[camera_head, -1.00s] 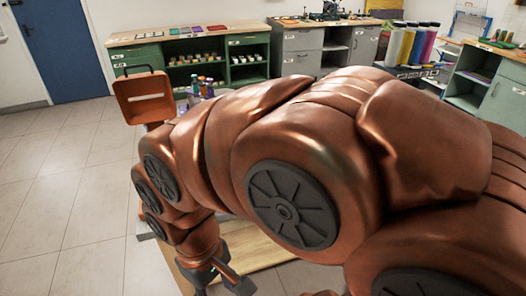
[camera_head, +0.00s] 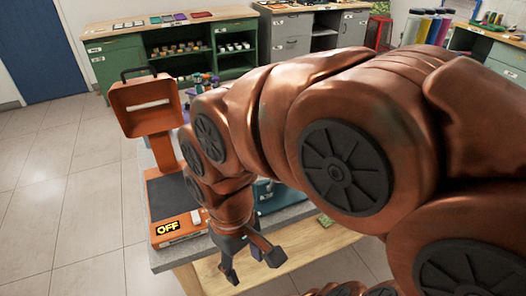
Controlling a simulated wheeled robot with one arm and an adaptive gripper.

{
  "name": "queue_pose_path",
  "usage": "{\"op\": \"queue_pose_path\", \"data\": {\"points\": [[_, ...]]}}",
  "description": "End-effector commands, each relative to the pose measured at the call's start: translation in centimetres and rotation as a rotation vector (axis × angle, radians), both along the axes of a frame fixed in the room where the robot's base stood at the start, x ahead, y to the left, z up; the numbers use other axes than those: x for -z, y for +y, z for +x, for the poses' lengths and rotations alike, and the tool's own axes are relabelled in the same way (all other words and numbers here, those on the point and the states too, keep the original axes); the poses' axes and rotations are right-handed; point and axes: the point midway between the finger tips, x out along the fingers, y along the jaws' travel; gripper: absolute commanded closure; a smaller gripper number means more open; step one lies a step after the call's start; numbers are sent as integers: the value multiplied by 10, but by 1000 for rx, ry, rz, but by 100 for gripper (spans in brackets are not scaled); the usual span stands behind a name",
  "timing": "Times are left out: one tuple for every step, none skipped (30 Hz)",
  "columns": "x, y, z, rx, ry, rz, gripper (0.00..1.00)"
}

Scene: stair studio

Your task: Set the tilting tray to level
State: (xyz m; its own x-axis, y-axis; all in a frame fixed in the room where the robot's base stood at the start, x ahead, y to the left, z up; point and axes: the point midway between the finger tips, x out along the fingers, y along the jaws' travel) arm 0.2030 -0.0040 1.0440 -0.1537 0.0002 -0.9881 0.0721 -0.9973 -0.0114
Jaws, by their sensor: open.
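An orange device stands on the left of a grey-topped table (camera_head: 220,236). Its box-shaped orange head (camera_head: 122,97) has a black handle on top and sits on an upright post. I cannot tell whether this head is the tilting tray; it faces toward me, steeply tilted. The device's orange base (camera_head: 164,214) has a dark flat top, an "OFF" label (camera_head: 168,227) and a small white switch. My gripper (camera_head: 252,266) is open and empty, pointing down over the table's front edge, right of the base. My arm hides much of the tabletop.
A teal object (camera_head: 267,194) on the table is partly hidden behind my arm. Small bottles (camera_head: 203,84) stand behind the device. A green cabinet (camera_head: 120,59), a grey cabinet (camera_head: 289,35) and a red stool (camera_head: 378,33) are along the back. The tiled floor at left is clear.

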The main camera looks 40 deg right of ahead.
Motion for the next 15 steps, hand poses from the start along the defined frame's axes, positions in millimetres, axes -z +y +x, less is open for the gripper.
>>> {"op": "queue_pose_path", "data": {"points": [[-2,-4,11,-45,-8,9,46],[-5,-7,18,-81,-13,15,46],[-8,-11,28,-136,-20,26,46],[-10,-16,36,-182,-23,32,46],[-13,-21,45,-229,-29,40,46],[-17,-30,58,-293,-40,49,46],[-19,-37,67,-342,-47,56,46],[-22,-44,76,-389,-55,62,46],[-26,-55,88,-452,-65,68,46],[-28,-63,96,-498,-72,74,46],[-30,-72,104,-543,-80,77,46],[-33,-85,114,-600,-89,83,46],[-34,-95,121,-644,-91,87,46],[-36,-106,127,-686,-98,90,46],[-39,-121,136,-742,-107,90,46]]}}
